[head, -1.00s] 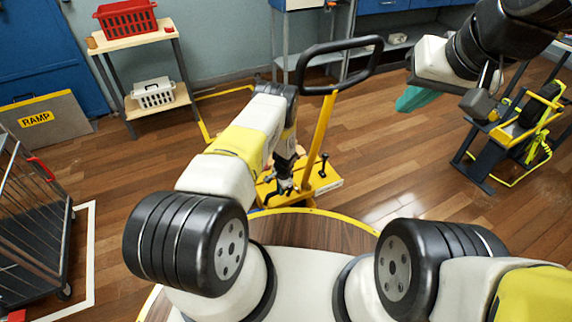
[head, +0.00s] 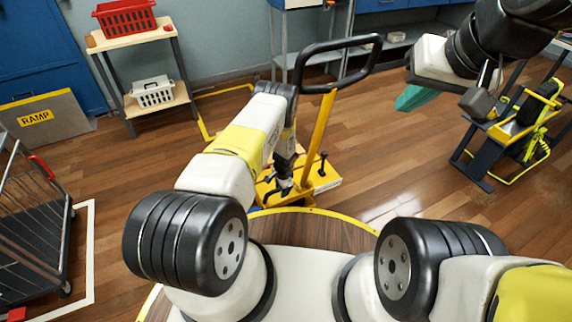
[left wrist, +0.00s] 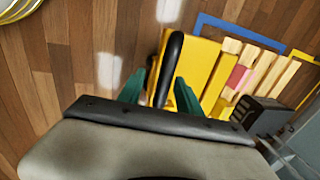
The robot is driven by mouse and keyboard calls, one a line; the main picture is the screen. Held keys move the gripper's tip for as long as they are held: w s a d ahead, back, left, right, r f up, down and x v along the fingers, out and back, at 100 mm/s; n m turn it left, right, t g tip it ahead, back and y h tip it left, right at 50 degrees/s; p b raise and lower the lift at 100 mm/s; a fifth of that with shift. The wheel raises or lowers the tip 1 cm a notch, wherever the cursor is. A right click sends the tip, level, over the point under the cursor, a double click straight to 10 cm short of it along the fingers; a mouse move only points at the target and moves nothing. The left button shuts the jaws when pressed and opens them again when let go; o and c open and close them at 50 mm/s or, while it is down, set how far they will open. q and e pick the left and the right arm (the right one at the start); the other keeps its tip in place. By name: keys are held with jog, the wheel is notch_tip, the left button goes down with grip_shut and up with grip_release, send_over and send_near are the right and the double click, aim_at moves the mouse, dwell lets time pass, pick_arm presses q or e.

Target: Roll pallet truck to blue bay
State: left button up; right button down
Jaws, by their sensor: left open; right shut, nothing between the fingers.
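The yellow pallet truck (head: 322,130) stands beyond my round front edge. Its black loop handle (head: 340,55) rises above the yellow mast. In the left wrist view the truck's yellow body (left wrist: 200,68) lies beyond my left gripper (left wrist: 160,90), with a long black bar between its two green fingers in the picture. The fingers are apart; I cannot tell if they touch the bar. In the head view my left arm reaches down beside the truck's base, its fingertips unclear. A blue floor outline (left wrist: 240,30) shows beyond the truck. My right gripper (head: 412,98) is shut and empty, raised at upper right.
Wooden slats (left wrist: 265,75) with a pink item lie beside the truck body. A shelf (head: 130,40) with baskets and a RAMP board (head: 45,125) stand at left. A wire cart (head: 30,225) is near left; a yellow-black frame (head: 520,125) stands right. Wooden floor is open between.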

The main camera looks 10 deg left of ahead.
pick_arm(q)
notch_tip(320, 180, up, 8)
jog(key=s, duration=0.1)
jog(key=shift+s+d+f, duration=0.15)
jog(key=shift+d+f, duration=0.05)
jog(key=shift+d, duration=0.2)
